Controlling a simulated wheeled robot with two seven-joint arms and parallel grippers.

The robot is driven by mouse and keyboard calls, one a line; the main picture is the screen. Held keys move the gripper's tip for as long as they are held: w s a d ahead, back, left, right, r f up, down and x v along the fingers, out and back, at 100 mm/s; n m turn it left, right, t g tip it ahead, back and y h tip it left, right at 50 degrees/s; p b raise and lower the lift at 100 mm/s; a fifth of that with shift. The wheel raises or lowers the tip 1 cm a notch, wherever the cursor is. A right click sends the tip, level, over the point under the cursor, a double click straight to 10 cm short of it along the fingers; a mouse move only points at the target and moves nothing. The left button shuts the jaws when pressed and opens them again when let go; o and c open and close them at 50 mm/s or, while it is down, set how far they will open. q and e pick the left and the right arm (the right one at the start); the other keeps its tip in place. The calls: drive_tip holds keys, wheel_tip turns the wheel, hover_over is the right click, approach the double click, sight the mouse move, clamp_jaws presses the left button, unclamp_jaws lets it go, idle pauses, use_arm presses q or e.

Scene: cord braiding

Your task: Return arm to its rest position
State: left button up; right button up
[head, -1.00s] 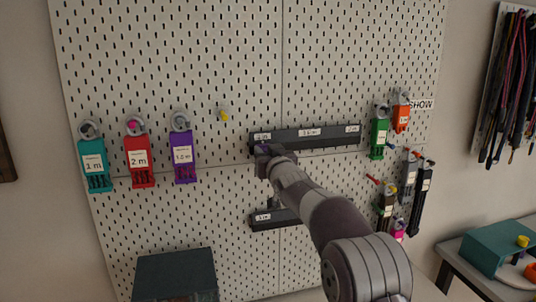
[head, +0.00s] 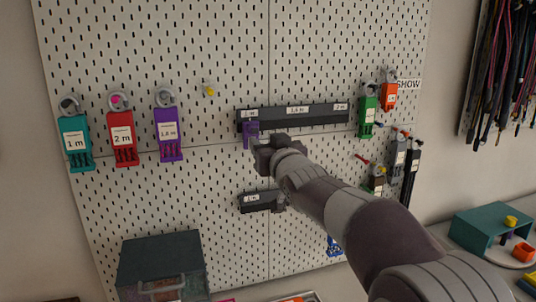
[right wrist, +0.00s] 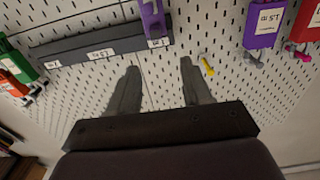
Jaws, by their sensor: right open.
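My right gripper (head: 262,151) is in front of the pegboard (head: 330,30), just below the upper dark rail (head: 310,117). In the right wrist view its two fingers (right wrist: 158,90) are spread apart with nothing between them. A purple piece (head: 250,132) hangs at the left end of that rail, by a small white label, apart from the fingers. It also shows in the right wrist view (right wrist: 152,18), beyond the fingertips. My right arm comes in from the lower right of the head view and hides part of the board. My left gripper is not in view.
Teal (head: 75,143), red (head: 122,138) and purple (head: 168,134) labelled holders hang at left. Green (head: 368,117) and orange (head: 389,96) holders hang at right, near my arm. A shorter rail (head: 258,201) sits below my gripper. A dark box (head: 160,255) stands lower left.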

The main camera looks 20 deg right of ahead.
drive_tip(key=shift+s, duration=0.15)
drive_tip(key=s+d+f+g+h, duration=0.1)
drive_tip(key=s+f+g, duration=0.3)
drive_tip(key=f, duration=0.6)
drive_tip(key=s+f+g, duration=0.4)
drive_tip(key=f, duration=0.7)
drive_tip(key=s+a+f+g, duration=0.1)
drive_tip(key=s+f+g, duration=0.3)
drive_tip(key=s+f, duration=0.4)
drive_tip(key=s+f+g, duration=0.4)
drive_tip(key=s+f, duration=0.4)
drive_tip(key=s, duration=0.7)
drive_tip(key=shift+a+f+g, duration=0.25)
drive_tip(key=shift+a+g, duration=0.05)
drive_tip(key=shift+a, duration=0.05)
